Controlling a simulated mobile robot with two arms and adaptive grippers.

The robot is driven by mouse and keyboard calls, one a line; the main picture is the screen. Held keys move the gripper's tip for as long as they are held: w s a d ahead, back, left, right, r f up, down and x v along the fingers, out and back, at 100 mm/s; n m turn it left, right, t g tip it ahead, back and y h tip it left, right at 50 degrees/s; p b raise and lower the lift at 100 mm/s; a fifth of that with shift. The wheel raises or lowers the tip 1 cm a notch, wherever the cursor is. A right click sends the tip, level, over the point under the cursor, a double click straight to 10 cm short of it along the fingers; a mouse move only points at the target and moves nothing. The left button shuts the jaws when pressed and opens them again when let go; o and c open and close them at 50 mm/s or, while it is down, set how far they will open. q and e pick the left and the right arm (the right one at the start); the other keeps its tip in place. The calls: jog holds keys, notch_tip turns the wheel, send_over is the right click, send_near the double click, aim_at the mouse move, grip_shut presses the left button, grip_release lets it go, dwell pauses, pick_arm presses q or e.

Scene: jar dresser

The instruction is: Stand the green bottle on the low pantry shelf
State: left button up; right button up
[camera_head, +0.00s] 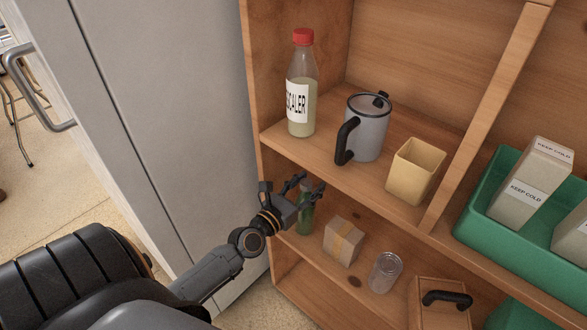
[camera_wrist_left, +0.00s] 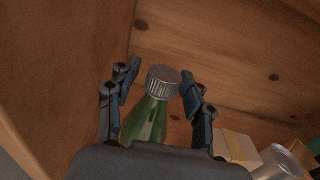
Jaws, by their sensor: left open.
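The green bottle (camera_head: 305,222) stands upright on the low shelf (camera_head: 314,258), near its left end. My left gripper (camera_head: 307,188) is at its top and partly hides it in the head view. In the left wrist view the green bottle (camera_wrist_left: 150,117) shows its grey ribbed cap between the two fingers of my left gripper (camera_wrist_left: 160,85). The fingers are spread, with gaps on both sides of the cap. The bottle's lower part is hidden in the wrist view. My right gripper is not in view.
A cardboard box (camera_head: 343,241) and a clear jar (camera_head: 385,272) stand right of the bottle on the low shelf. Above are a red-capped bottle (camera_head: 302,90), a grey mug (camera_head: 368,132) and a tan cup (camera_head: 415,170). A green crate (camera_head: 490,235) is at right.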

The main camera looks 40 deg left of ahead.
pick_arm(q)
jog(key=s, duration=0.3)
jog(key=s+b, duration=0.1)
jog(key=s, duration=0.3)
jog(key=shift+a+f, duration=0.15)
jog(key=s+d+f+m+g+h, duration=0.3)
jog(key=s+d+m, duration=0.2)
jog(key=d+m, duration=0.45)
jog(key=s+d+f+m+g+h, duration=0.2)
jog(key=s+d+f+m+g, duration=0.3)
jog(key=m, duration=0.7)
jog(key=s+a+f+m+g+y, duration=0.1)
jog(key=s+a+m+g+y, duration=0.1)
jog(key=s+m+g+y, duration=0.3)
jog(key=s+m+g, duration=0.1)
jog(key=s+m, duration=0.3)
jog(key=m, duration=0.7)
jog(key=shift+a+f+b, duration=0.15)
jog(key=shift+a+b, duration=0.2)
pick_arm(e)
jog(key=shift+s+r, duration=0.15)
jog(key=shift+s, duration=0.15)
pick_arm(q)
jog(key=shift+s, duration=0.1)
jog(key=shift+f, duration=0.1)
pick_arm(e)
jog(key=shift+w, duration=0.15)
